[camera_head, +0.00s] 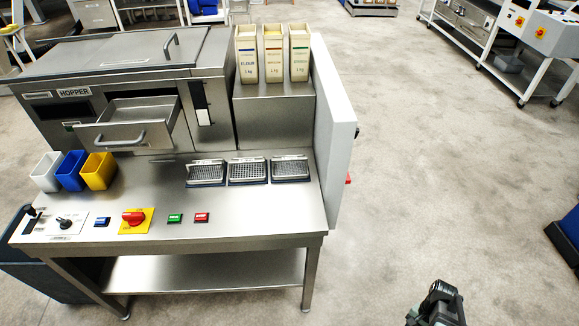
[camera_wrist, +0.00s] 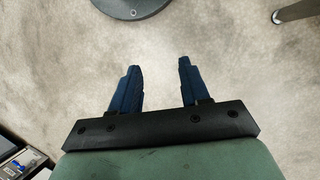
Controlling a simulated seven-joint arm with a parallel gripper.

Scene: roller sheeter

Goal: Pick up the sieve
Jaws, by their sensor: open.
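Three rectangular metal mesh pieces lie in a row on dark bases on the steel worktop in the head view: a left one (camera_head: 206,171), a middle one (camera_head: 248,171) and a right one (camera_head: 290,167). They look like sieves or graters; I cannot tell which is the sieve. My gripper (camera_head: 436,293) is at the lower right of the head view, over the floor and well apart from the table. In the wrist view my gripper (camera_wrist: 159,66) has its two blue fingers apart with nothing between them. No sieve shows in the wrist view.
The worktop (camera_head: 250,212) bears white, blue and yellow bins (camera_head: 98,171), a red knob (camera_head: 133,217) and buttons. A hopper (camera_head: 120,75) with an open drawer and ingredient boxes (camera_head: 272,53) stand behind. A tall grey panel (camera_head: 334,130) edges the table's right side.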

